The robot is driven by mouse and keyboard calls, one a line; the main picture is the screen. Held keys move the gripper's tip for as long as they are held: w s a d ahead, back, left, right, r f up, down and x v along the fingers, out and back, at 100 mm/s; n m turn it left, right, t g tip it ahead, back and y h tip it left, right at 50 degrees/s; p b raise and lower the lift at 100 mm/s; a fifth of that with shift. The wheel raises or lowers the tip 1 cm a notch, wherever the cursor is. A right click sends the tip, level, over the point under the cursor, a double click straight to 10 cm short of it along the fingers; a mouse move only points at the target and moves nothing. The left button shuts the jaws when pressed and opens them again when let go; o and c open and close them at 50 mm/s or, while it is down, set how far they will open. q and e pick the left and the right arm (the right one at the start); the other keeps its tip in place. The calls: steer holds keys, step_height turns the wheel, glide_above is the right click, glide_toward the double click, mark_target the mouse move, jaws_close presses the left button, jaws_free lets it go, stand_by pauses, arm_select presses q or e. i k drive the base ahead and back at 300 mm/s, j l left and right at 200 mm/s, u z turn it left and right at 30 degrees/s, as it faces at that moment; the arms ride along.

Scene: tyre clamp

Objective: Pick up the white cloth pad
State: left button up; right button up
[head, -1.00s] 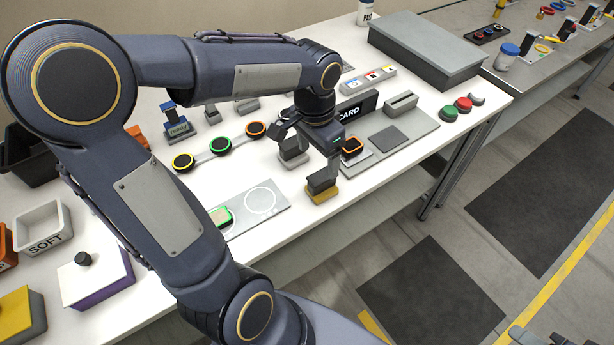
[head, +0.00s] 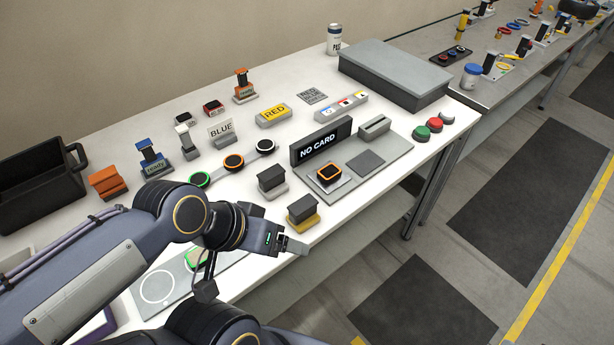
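The white cloth pad cannot be made out for certain. A purple-sided block (head: 97,331) shows only as a sliver at the lower left; my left arm hides the rest. In the earlier head frame it has a white top with a black knob, which may be the pad. My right gripper is not in view.
Dark-topped blocks (head: 303,208), a NO CARD sign (head: 321,140) and a black bin (head: 40,190) stand on the table. The table's front edge is close by.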

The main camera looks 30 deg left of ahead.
mark_target(271, 183)
steer(key=u, duration=1.3)
steer(key=i+l+u, duration=0.1)
steer(key=l, duration=0.25)
steer(key=i+l+u, duration=0.1)
steer(key=l, duration=0.25)
steer(key=i+l+u, duration=0.1)
steer(key=i+l, duration=0.15)
steer(key=l, duration=0.15)
steer(key=i+l+u, duration=0.1)
steer(key=l, duration=0.3)
steer(key=i+l+u, duration=0.1)
steer(key=l, duration=0.3)
